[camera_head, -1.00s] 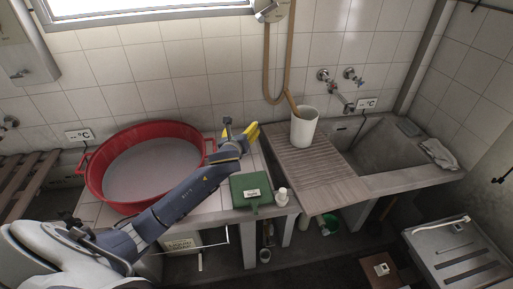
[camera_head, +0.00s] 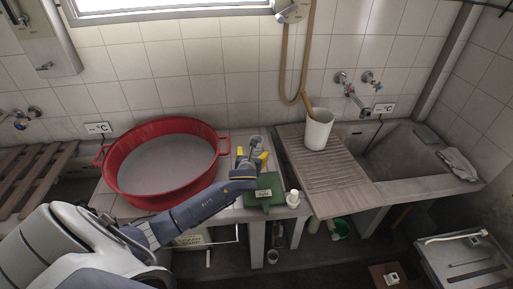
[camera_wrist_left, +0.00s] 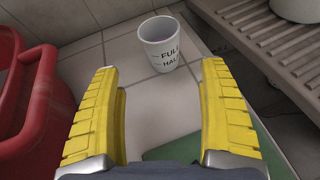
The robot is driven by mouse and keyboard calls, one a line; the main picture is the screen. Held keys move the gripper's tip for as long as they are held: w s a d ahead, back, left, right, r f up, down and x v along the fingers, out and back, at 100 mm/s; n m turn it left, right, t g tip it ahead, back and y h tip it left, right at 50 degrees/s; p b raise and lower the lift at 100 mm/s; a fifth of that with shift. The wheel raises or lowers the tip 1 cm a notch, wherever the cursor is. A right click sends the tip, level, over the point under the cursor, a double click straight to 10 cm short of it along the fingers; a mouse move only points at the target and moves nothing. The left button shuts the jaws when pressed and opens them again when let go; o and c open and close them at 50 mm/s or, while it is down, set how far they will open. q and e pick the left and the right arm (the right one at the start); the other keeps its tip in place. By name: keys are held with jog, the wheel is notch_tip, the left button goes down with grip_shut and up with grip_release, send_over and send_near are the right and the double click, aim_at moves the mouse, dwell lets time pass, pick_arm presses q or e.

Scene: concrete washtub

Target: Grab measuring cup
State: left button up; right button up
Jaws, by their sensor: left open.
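The measuring cup (camera_wrist_left: 160,48) is white with dark "FULL" and "HALF" marks. It stands upright on the tiled counter, ahead of my left gripper in the left wrist view. In the head view the cup (camera_head: 256,142) shows small just beyond the gripper. My left gripper (camera_head: 252,155) is open, and its two yellow fingers also frame the left wrist view (camera_wrist_left: 159,68). The space between the fingers is empty, and the cup is apart from them, beyond the tips. My right gripper is not in view.
A large red tub (camera_head: 115,178) stands left of the gripper. A green box (camera_head: 270,183) lies under the wrist, with a small white bottle (camera_head: 293,199) beside it. A white bucket (camera_head: 318,132) stands on the ribbed wooden board (camera_head: 330,178) to the right. Bare tile surrounds the cup.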

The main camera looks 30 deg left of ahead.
pick_arm(q)
jog(key=shift+x, duration=4.7)
jog(key=shift+d+f, duration=0.1)
jog(key=shift+d, duration=0.05)
jog(key=c, duration=1.3)
jog(key=shift+c, duration=0.2)
